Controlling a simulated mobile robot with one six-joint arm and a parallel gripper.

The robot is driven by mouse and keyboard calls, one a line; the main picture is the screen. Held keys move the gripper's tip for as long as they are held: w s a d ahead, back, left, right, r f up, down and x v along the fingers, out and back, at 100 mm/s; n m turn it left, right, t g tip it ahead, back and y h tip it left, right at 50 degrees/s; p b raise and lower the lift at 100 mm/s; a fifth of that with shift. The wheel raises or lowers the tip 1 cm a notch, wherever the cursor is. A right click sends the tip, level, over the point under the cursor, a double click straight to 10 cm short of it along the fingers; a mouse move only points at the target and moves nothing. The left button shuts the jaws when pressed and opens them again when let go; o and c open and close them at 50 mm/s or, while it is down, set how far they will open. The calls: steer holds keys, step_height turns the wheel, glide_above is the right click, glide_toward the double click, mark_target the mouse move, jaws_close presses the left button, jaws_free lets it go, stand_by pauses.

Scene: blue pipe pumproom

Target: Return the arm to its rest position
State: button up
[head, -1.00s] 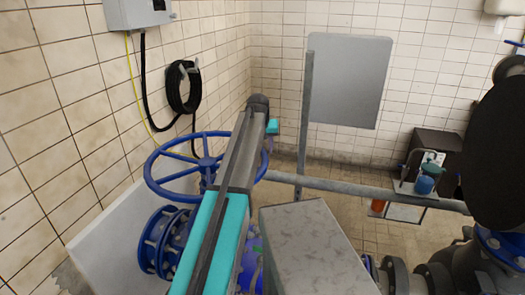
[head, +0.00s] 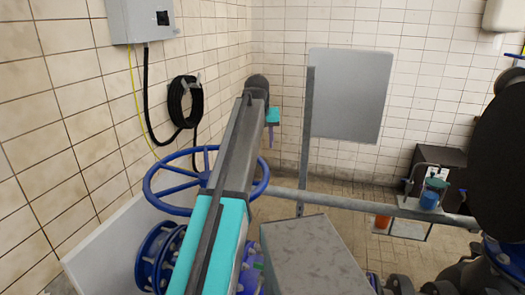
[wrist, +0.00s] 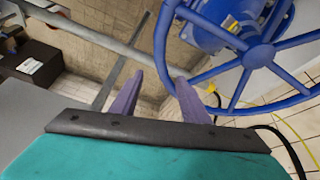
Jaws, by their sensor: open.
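My gripper shows in the wrist view (wrist: 158,98) as two purple fingers set apart, with nothing between them. A blue handwheel (head: 207,180) lies partly behind my arm in the head view. In the wrist view the handwheel (wrist: 258,52) is close past the right finger; I cannot tell the exact gap.
A horizontal grey rail (head: 365,207) and an upright post (head: 305,140) stand ahead. A grey block (head: 310,255) is right of my arm. A large dark disc (head: 500,165) is at the right. A black cable coil (head: 185,102) hangs on the left wall. Open floor lies beyond the rail.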

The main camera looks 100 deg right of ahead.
steer(key=shift+w+a+r, duration=0.1)
steer(key=shift+a+r, duration=0.1)
steer(key=shift+r, duration=0.35)
